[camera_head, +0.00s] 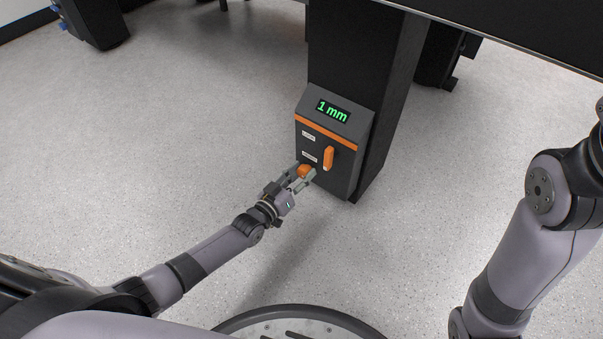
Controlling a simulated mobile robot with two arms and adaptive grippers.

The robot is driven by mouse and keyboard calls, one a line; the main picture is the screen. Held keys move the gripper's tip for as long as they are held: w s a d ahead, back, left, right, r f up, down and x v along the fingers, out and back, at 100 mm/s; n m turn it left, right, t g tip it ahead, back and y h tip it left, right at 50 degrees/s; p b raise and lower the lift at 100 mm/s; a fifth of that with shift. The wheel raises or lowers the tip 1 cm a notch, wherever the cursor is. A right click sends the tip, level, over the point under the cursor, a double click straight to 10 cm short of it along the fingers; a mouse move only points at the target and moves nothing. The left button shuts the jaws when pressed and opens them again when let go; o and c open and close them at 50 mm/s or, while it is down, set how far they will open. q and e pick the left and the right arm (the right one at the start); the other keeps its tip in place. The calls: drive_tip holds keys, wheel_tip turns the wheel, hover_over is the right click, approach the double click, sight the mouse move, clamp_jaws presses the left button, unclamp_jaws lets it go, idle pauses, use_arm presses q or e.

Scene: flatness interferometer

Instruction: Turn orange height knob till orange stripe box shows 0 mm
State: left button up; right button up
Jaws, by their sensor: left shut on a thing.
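The grey control box (345,128) with an orange stripe (335,137) is fixed to a black column. Its display (332,111) reads 1 mm in green. The orange knob (304,170) sits low on the box's front, at the left. My left gripper (306,174) is shut on this knob, with a finger on each side of it; the fingers hide part of the knob. My right arm shows at the right edge, but its gripper is outside the view.
An orange lever-like handle (328,158) stands out from the box just right of the knob, close to my left fingers. The black column (365,60) rises behind the box. The speckled floor (180,130) around is clear.

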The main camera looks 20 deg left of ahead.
use_arm(q)
drive_tip(key=shift+n, duration=0.6)
drive_tip(key=shift+f, duration=0.1)
drive_tip(key=o, duration=1.1)
drive_tip(key=shift+o, duration=0.2)
drive_tip(key=shift+s+a, duration=0.1)
drive_tip(key=f+v, duration=0.1)
drive_tip(key=v, duration=1)
drive_tip(key=shift+s+a+r, duration=0.15)
drive_tip(key=shift+s+r, duration=0.2)
drive_tip(key=shift+r, duration=0.2)
